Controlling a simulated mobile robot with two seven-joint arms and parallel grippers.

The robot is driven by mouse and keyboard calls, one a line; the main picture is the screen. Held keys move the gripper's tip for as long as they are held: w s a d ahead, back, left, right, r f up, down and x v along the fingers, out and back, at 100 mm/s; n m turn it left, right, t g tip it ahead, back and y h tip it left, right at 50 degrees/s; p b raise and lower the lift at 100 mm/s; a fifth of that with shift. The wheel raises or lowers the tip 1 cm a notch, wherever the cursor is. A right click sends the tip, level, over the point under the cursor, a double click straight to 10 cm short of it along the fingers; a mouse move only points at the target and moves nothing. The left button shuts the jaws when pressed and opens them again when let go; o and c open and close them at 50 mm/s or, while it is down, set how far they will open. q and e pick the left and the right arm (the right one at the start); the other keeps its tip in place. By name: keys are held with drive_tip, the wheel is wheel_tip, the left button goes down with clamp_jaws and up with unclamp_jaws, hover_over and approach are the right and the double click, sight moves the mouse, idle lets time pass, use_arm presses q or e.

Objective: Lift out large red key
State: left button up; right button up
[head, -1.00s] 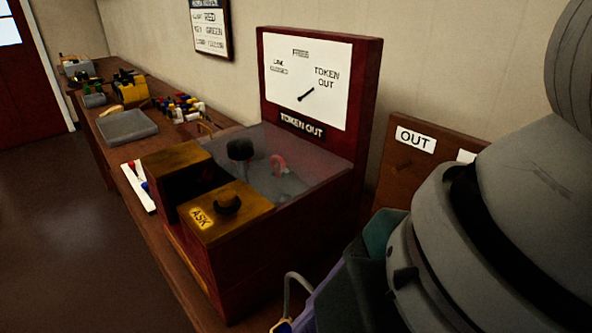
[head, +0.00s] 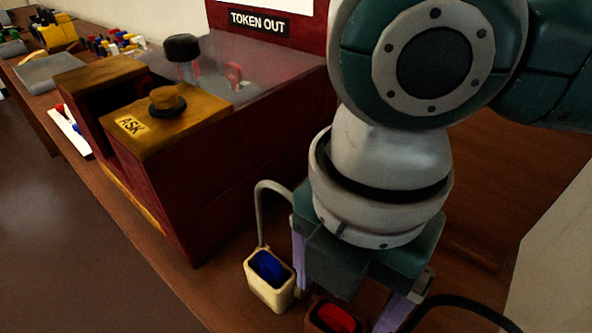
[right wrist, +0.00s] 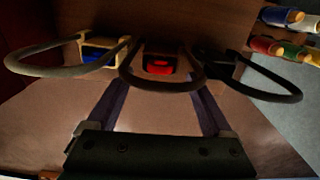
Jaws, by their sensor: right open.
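A red piece (head: 336,317) sits in a brown pouch with a dark hoop at the bottom of the head view; whether it is a key I cannot tell. In the right wrist view, the red piece (right wrist: 159,66) lies between and beyond my two purple fingers. My right gripper (head: 342,302) is open, pointing down, with a finger on either side of the brown pouch; contact is not clear. A red ring-shaped piece (head: 234,72) also shows under the clear cover of the dark red instrument (head: 240,170). My left gripper is not in view.
A cream pouch (head: 281,298) with a blue piece stands close beside my right gripper's left finger. A black pouch (right wrist: 218,67) with a hoop is on the other side. Coloured cylinders (right wrist: 285,45) lie nearby. A grey tray (head: 52,72) is far left.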

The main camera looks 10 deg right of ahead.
sight(334, 328)
wheel_tip(334, 328, down, 3)
drive_tip(key=shift+s+r, duration=0.1)
clamp_jaws()
idle(0.7)
